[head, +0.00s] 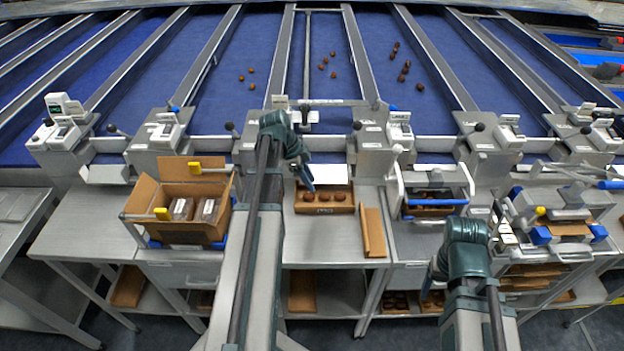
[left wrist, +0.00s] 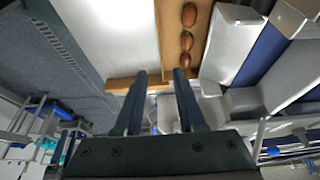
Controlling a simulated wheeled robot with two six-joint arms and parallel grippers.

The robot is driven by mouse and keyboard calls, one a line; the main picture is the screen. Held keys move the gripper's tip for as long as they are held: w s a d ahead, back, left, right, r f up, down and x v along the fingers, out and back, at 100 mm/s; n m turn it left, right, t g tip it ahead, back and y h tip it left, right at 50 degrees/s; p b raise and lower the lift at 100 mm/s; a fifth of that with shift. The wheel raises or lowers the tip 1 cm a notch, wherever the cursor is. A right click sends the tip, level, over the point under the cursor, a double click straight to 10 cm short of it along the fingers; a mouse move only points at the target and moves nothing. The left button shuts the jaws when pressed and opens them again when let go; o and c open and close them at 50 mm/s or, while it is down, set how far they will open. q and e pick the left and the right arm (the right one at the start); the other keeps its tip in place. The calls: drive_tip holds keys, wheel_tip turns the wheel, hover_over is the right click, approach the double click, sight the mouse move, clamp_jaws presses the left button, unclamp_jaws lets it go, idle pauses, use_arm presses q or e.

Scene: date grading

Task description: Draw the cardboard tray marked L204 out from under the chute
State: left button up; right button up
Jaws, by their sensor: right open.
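A brown cardboard tray (head: 324,209) holding a row of dates sits on the steel table below the chute, partly under a white plate. No marking on it is legible. It also shows in the left wrist view (left wrist: 170,38), with three dates along it. My left gripper (head: 308,184) is above the tray's left part in the head view. In the left wrist view its two fingers (left wrist: 160,75) are apart, with tips near the tray's edge; I cannot tell whether they touch it. My right gripper (head: 428,288) is open and low at the right, away from the tray.
A narrow cardboard piece (head: 373,232) lies to the tray's right. An open carton (head: 180,200) with packs stands at the left. A white-framed stand with a blue bar (head: 434,204) is at the right. The table in front of the tray is largely clear.

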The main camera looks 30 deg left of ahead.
sight(325, 207)
use_arm(q)
drive_tip(key=shift+f, duration=0.1)
drive_tip(key=b+x, duration=1.3)
drive_tip(key=shift+w+f, duration=0.1)
drive_tip(key=shift+f, duration=0.25)
drive_tip(key=shift+c, duration=0.3)
clamp_jaws()
idle(0.8)
